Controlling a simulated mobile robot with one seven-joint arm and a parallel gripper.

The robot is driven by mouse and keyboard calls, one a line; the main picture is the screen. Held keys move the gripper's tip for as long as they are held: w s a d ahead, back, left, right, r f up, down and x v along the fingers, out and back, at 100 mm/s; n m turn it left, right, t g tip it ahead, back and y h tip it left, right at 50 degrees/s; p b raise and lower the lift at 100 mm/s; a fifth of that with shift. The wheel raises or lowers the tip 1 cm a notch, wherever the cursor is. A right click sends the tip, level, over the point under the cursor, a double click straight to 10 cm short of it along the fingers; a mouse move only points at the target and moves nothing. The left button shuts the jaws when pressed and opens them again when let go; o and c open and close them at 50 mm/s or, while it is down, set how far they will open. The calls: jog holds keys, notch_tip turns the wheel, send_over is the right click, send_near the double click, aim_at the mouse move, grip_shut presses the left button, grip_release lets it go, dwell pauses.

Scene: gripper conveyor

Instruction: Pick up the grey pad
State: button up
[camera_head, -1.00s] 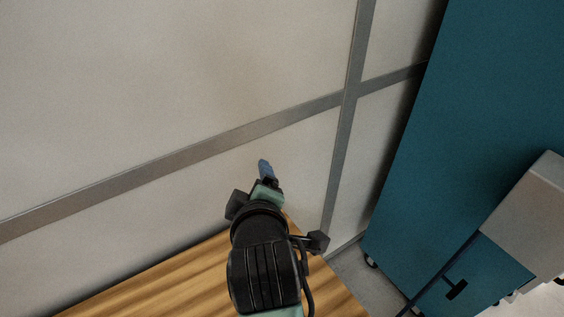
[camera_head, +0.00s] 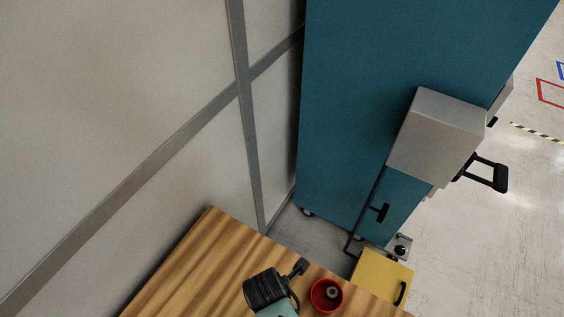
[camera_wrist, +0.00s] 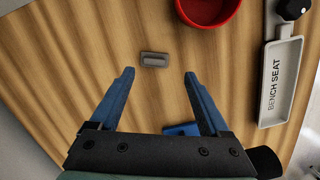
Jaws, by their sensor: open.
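The grey pad (camera_wrist: 154,60) lies flat on the wooden table in the wrist view, a small rounded grey block. My gripper (camera_wrist: 159,74) is open, its two blue fingers apart and pointing towards the pad. The pad shows just beyond the fingertips, between their lines, and nothing is held. In the head view only the black wrist part of my arm shows at the bottom; the fingers and the pad cannot be made out there.
A red bowl (camera_head: 326,295) stands on the wooden table (camera_head: 195,262); it also shows in the wrist view (camera_wrist: 236,17). A blue object (camera_wrist: 181,129) lies near the right finger. A teal cabinet (camera_head: 345,110) stands behind.

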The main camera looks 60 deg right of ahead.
jog(key=shift+w+d+f+p, duration=0.1)
jog(key=shift+w+d+f, duration=0.05)
jog(key=shift+f, duration=0.55)
jog(key=shift+w+d+f+p, duration=0.1)
jog(key=shift+f+p, duration=0.05)
jog(key=shift+f, duration=0.55)
jog(key=shift+w+d+f+p, duration=0.1)
jog(key=shift+w+d+f, duration=0.05)
jog(key=shift+f, duration=0.55)
jog(key=shift+d+f, duration=0.1)
jog(key=shift+f, duration=0.6)
jog(key=c, duration=1.2)
jog(key=shift+o, duration=0.2)
jog(key=shift+r, duration=0.1)
notch_tip(320, 180, up, 10)
jog(key=shift+s, duration=0.1)
